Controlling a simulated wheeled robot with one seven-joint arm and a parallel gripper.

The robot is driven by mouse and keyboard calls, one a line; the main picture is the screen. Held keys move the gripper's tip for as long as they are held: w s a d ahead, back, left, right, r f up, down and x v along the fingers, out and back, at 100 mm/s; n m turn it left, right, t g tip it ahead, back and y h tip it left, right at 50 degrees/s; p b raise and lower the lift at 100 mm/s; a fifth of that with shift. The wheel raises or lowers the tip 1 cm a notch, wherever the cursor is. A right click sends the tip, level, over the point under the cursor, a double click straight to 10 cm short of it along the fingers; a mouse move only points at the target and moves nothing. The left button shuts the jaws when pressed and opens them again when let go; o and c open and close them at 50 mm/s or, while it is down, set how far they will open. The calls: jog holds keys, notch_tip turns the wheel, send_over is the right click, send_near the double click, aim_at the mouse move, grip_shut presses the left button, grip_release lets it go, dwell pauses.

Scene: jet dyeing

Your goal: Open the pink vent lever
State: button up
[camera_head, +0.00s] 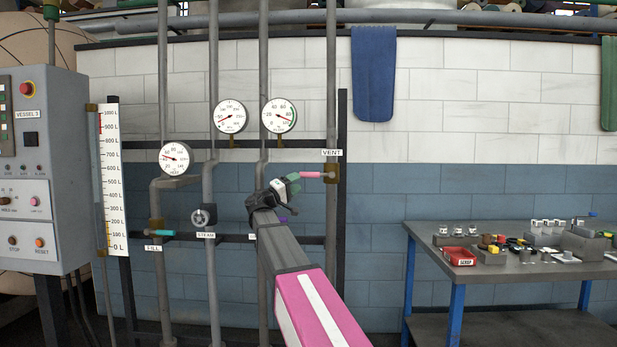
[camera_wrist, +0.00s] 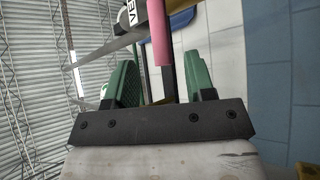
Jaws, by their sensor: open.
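The pink vent lever (camera_head: 312,175) points left from a brass valve (camera_head: 331,174) on the vertical pipe, under the VENT label (camera_head: 332,153). It lies horizontal, across the pipe. My gripper (camera_head: 295,180) is at the lever's free left end in the head view, with green-padded fingers. In the wrist view, my gripper (camera_wrist: 162,85) is open, and the pink lever (camera_wrist: 159,32) shows between and beyond its two green fingers. The frames do not clearly show whether a finger touches the lever.
A teal fill lever (camera_head: 161,233) and a steam handwheel (camera_head: 203,217) are on pipes to the left. Gauges (camera_head: 279,115) hang above. A control cabinet (camera_head: 40,170) stands far left. A workbench (camera_head: 500,267) with small parts is at right. A blue cloth (camera_head: 374,75) hangs on the wall.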

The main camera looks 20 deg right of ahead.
aim_at(309, 175)
jog(key=x, duration=0.7)
grip_shut()
